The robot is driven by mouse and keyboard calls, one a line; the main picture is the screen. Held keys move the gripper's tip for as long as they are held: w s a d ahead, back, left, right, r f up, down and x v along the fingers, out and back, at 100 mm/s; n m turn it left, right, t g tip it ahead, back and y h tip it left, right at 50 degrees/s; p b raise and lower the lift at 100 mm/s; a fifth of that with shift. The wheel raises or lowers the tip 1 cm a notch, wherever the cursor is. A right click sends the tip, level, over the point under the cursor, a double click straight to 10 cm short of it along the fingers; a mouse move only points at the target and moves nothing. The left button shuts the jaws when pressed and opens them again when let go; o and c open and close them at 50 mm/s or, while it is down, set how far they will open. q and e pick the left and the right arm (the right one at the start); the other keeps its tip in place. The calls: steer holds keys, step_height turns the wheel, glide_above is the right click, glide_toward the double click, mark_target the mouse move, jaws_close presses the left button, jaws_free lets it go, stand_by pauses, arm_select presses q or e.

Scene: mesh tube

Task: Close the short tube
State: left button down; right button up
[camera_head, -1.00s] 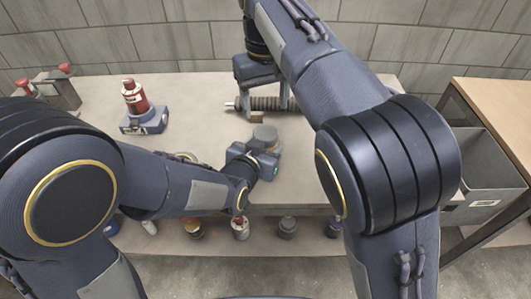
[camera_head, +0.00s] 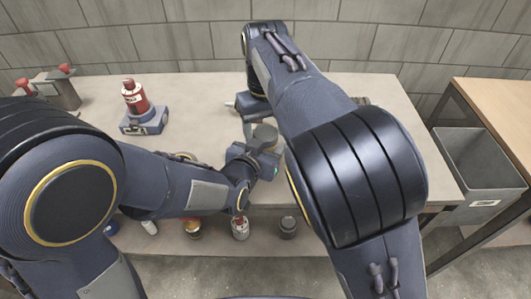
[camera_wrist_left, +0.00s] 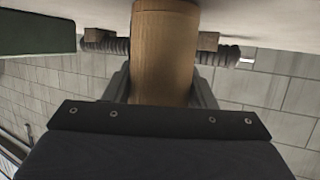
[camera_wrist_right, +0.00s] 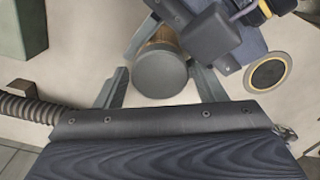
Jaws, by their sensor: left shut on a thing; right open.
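A short brown tube (camera_wrist_left: 165,50) stands between the fingers of my left gripper (camera_wrist_left: 163,82), which is shut on it. A round grey cap (camera_wrist_right: 160,76) is at the tube's end facing the right wrist camera, and it also shows in the head view (camera_head: 264,134). Whether the cap is fully seated cannot be told. My right gripper (camera_wrist_right: 160,88) is open, with one finger on each side of the cap. In the head view my right arm hides most of that gripper.
A dark ribbed rod (camera_wrist_left: 105,42) lies behind the tube, and it shows in the right wrist view (camera_wrist_right: 28,107). A red bottle on a blue-grey base (camera_head: 135,100) stands at the back left. A grey bin (camera_head: 480,160) is at the right.

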steer(key=c, duration=0.8)
steer(key=o, duration=1.1)
steer(key=shift+o, duration=0.2)
